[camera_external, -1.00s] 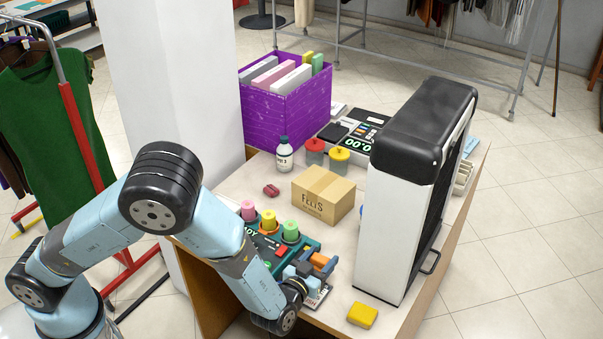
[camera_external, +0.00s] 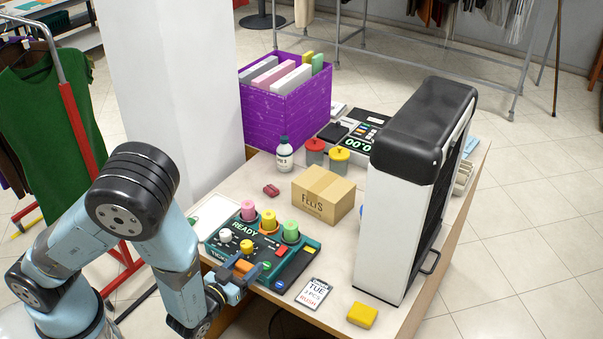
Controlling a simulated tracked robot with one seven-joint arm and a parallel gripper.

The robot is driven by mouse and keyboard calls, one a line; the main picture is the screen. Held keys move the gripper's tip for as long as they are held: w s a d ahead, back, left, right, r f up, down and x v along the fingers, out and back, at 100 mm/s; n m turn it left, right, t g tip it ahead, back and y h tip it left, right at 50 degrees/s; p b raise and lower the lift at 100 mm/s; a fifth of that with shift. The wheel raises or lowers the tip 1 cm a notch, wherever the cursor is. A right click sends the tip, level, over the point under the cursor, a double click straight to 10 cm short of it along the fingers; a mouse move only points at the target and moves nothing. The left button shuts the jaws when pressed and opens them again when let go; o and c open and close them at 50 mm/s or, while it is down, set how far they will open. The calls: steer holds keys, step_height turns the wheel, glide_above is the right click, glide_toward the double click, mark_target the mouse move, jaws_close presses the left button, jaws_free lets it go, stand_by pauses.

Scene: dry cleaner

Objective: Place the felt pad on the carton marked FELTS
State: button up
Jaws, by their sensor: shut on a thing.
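The carton marked FELTS (camera_external: 318,199) is a closed brown cardboard box in the middle of the table, with its lettered side facing the camera. My gripper (camera_external: 248,276) has orange and blue parts and is low over the front of the teal READY panel, left of and nearer the camera than the carton. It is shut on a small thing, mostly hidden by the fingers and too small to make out. I cannot pick out the felt pad for certain. Nothing lies on the carton's top.
The READY panel (camera_external: 240,236) carries coloured knobs. A ticket card (camera_external: 314,293) and a yellow block (camera_external: 362,315) lie near the front edge. A maroon piece (camera_external: 271,190), a white bottle (camera_external: 284,155) and two lidded jars (camera_external: 339,160) surround the carton's far left. A tall black-and-white unit (camera_external: 408,190) stands right.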

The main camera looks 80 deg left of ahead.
steer(key=w+a, duration=0.1)
steer(key=w, duration=0.1)
steer(key=w+a+r, duration=0.1)
steer(key=a, duration=0.1)
steer(key=w+a+r, duration=0.1)
steer(key=w+a, duration=0.1)
steer(key=shift+w, duration=0.3)
steer(key=w+a+r, duration=0.5)
steer(key=a+r, duration=0.2)
steer(key=a, duration=0.3)
steer(key=w+a+r, duration=0.4)
steer(key=a+r, duration=0.2)
steer(key=a, duration=0.3)
glide_above(325, 183)
steer(key=s, duration=0.1)
steer(key=shift+h, duration=0.3)
steer(key=f, duration=0.8)
steer(key=shift+d, duration=0.25)
steer(key=shift+w+a+f, duration=0.2)
steer(key=shift+w+f, duration=0.4)
steer(key=shift+f, duration=0.3)
step_height(325, 183, down, 3)
steer(key=shift+r, duration=0.1)
